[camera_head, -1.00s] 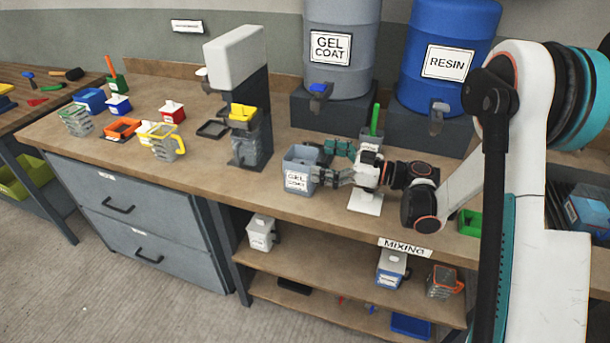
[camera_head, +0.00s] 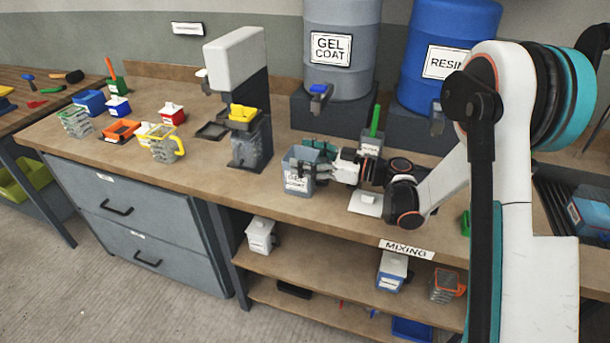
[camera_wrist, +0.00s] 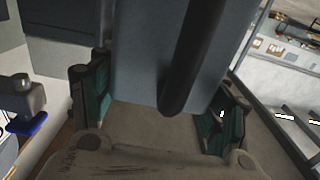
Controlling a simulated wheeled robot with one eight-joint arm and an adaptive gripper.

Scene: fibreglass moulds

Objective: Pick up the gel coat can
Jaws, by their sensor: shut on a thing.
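The grey gel coat can (camera_head: 297,185), with a white GEL COAT label, stands on the bench in front of the grey drum. My gripper (camera_head: 311,165) reaches it from the right, with its fingers around the can. In the wrist view the can's blue-grey wall (camera_wrist: 140,70) and its dark handle (camera_wrist: 180,65) fill the middle. The green-padded fingers of my gripper (camera_wrist: 160,115) are on either side of it, and the gripper is shut on the can. Whether the can's base touches the bench is hard to tell.
The gel coat drum (camera_head: 341,50) and the blue resin drum (camera_head: 445,50) stand behind on dark blocks. A mixing machine (camera_head: 235,60) is to the left. A grey container with a green handle (camera_head: 374,135) and a white plate (camera_head: 366,203) are close to my arm.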

